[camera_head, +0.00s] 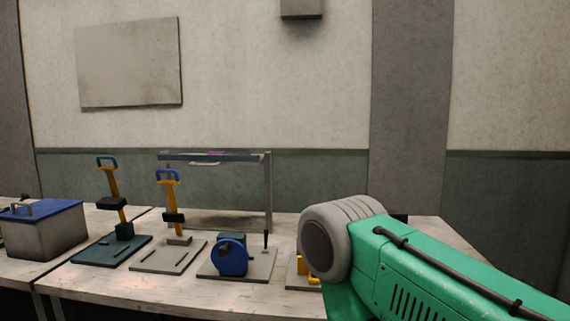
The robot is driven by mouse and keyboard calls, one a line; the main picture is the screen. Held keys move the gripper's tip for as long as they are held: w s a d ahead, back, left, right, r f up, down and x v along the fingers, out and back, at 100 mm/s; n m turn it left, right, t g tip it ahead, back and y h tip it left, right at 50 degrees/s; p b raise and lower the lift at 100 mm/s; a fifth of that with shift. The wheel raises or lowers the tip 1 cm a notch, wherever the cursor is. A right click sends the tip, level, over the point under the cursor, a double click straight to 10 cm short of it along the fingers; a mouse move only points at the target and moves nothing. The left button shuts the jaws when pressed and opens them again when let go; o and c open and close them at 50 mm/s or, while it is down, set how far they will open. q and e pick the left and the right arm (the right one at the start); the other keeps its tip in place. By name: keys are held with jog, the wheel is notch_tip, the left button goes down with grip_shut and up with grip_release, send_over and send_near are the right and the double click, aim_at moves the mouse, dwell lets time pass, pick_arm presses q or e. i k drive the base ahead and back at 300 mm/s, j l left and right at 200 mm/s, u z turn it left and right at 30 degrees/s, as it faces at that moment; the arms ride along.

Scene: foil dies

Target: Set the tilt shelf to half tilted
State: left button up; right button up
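The tilt shelf (240,157) appears to be the grey metal frame with a shelf board near its top, at the back of the workbench. The board shows nearly edge-on, so its exact tilt is hard to tell. A pale handle sits along the board's front edge, and something small and purple shows on top. My green right arm with its grey joint fills the lower right, well in front of the bench. Neither gripper shows in this view.
On the bench (130,291) stand a teal-based device (113,252) and a grey-based one (168,257), both with yellow levers, a blue wheel device (231,257) and a blue-lidded box (45,235). Yellow parts are half hidden behind my arm.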

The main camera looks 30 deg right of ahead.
aim_at(194, 159)
jog(key=z, duration=0.4)
jog(key=i+z, duration=0.2)
jog(key=z, duration=0.2)
jog(key=i+j+z, duration=0.1)
jog(key=i+z, duration=0.15)
jog(key=z, duration=0.15)
